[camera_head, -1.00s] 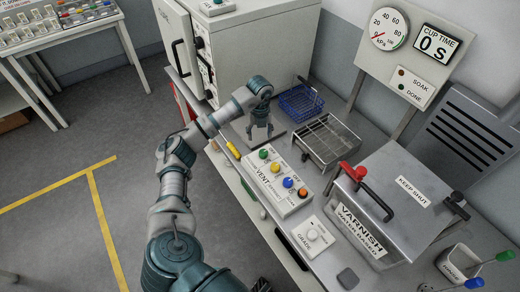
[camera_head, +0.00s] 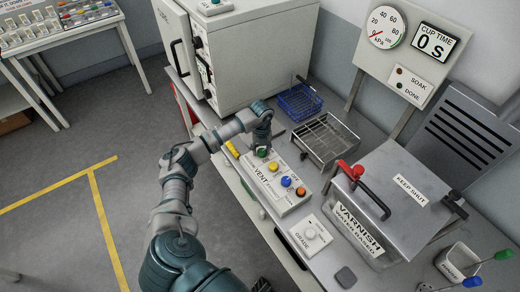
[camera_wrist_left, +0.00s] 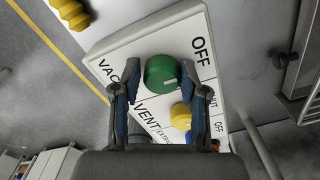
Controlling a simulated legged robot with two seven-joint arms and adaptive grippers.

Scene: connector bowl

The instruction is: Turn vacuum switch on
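A white switch panel (camera_head: 279,202) lies on the bench with a row of green, yellow, blue and orange knobs. The green knob (camera_wrist_left: 162,74) is at the VAC end of the panel, and OFF is printed beside it. In the head view, the green knob (camera_head: 262,152) is partly hidden by my left gripper (camera_head: 261,146), which points down over it. In the wrist view my left gripper (camera_wrist_left: 162,88) is open, with one finger on each side of the green knob and visible gaps between. The pressure gauge (camera_head: 388,27) has its red needle near the low end. My right gripper is not seen.
Behind the panel stand a blue wire basket (camera_head: 300,101) and a metal mesh basket (camera_head: 325,139). A varnish tank (camera_head: 395,200) with a red-ended handle is to the right. A white cabinet (camera_head: 250,50) stands at the back. The GRADE knob box (camera_head: 312,235) sits in front.

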